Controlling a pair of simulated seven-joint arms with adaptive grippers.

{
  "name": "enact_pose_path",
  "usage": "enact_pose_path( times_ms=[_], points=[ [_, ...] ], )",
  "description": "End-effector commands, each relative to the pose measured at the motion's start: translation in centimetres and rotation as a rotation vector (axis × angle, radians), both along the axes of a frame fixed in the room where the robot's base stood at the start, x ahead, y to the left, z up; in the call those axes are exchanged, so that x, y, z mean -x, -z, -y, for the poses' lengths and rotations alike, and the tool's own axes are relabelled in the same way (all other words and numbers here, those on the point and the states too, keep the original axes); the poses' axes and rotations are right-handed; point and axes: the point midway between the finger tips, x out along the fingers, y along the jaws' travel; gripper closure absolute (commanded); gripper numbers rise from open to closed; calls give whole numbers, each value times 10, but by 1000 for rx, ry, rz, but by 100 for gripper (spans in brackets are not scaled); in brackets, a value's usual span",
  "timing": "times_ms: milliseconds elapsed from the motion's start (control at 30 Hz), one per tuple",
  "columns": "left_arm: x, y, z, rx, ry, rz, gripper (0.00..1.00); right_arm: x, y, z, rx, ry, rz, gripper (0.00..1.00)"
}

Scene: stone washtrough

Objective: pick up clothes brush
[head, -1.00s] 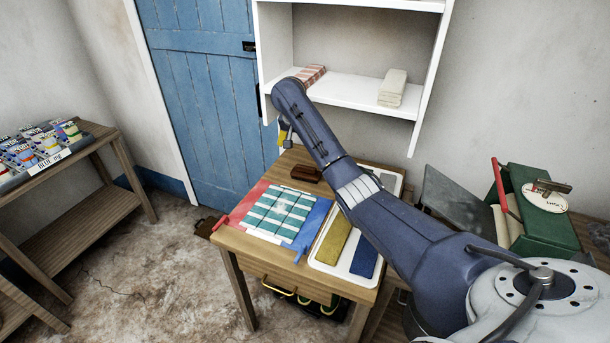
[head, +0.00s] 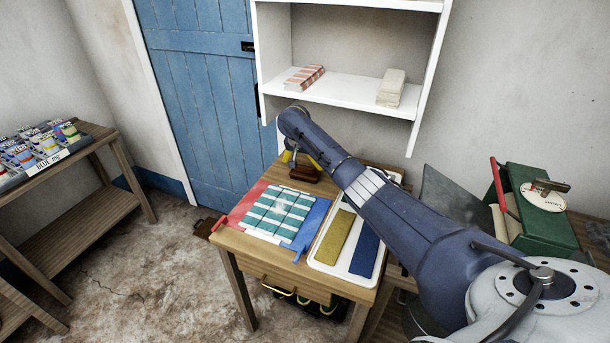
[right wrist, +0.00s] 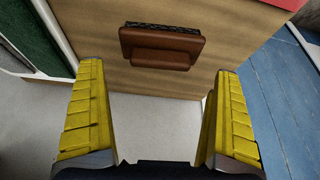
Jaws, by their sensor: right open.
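The clothes brush (head: 305,173) is a small brown block with dark bristles. It lies on the wooden table near its back edge, below the shelf. In the right wrist view the brush (right wrist: 161,47) lies ahead, between the lines of the two yellow fingers and apart from them. My right gripper (right wrist: 153,115) is open with nothing between its fingers. In the head view my right gripper (head: 301,160) is just above the brush and partly hides it. My left gripper is not in view.
A teal checked cloth (head: 281,213) on a red and blue mat and a white tray (head: 326,266) with yellow and blue pieces share the table. The white shelf (head: 345,90) stands behind. A green box (head: 538,210) is at right.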

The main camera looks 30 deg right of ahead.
Motion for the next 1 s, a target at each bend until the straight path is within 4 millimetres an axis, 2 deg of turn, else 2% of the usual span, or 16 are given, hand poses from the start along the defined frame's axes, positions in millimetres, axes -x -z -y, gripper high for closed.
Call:
enact_pose_path(
  times_ms=[233,400,800,1000],
  points=[
    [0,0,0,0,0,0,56,-6,27,8,3,3,-3,0],
    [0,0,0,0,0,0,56,-10,39,12,0,3,-1,0],
    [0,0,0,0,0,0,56,-11,44,13,0,1,0,0],
    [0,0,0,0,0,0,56,-11,44,13,0,1,0,22]
  ],
)
